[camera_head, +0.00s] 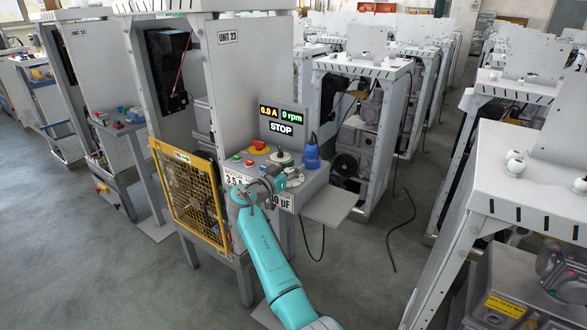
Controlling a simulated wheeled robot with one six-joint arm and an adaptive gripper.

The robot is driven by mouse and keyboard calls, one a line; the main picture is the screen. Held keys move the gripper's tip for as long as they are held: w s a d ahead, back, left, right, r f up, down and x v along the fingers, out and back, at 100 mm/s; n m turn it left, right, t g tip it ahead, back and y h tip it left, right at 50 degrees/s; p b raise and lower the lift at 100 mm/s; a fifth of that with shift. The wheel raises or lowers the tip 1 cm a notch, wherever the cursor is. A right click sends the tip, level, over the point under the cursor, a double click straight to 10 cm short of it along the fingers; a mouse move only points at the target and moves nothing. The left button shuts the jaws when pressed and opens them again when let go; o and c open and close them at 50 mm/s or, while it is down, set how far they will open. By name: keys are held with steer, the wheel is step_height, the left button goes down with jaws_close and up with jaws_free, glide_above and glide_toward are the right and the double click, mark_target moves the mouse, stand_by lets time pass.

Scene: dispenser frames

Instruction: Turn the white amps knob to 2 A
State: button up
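The test stand marked UNIT 23 stands at centre with a sloped control panel (258,161). Its display (281,120) reads 0.0 A, 0 rpm and STOP. A round pale dial (283,158) with a dark centre sits on the panel. A second pale round part (296,179) lies lower right, partly covered by my wrist; I cannot tell for certain that it is the white amps knob. My teal arm reaches up from the bottom, and my gripper (278,177) is at the panel's front right. Its fingers are too small and overlapped to read, and contact cannot be told.
A red-and-yellow knob (259,146), small buttons (237,157) and a blue plug-like part (312,153) are close by on the panel. A yellow mesh guard (192,192) stands left. A grey side shelf (331,205) juts right. Grey floor is open at lower left.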

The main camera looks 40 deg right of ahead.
jaws_close()
steer(key=shift+f, duration=0.15)
steer(key=n+t+y, duration=0.1)
steer(key=n+t, duration=0.1)
steer(key=t, duration=0.1)
steer(key=shift+w+a, duration=0.1)
steer(key=shift+w, duration=0.05)
steer(key=shift+w+a+n+t+y, duration=0.15)
steer(key=shift+n+t+y, duration=0.5)
steer(key=shift+t, duration=0.3)
steer(key=shift+w+a+n+t+y, duration=0.15)
steer(key=shift+n+t+y, duration=0.4)
steer(key=shift+n+t, duration=0.3)
steer(key=shift+o, duration=1.6)
jaws_free()
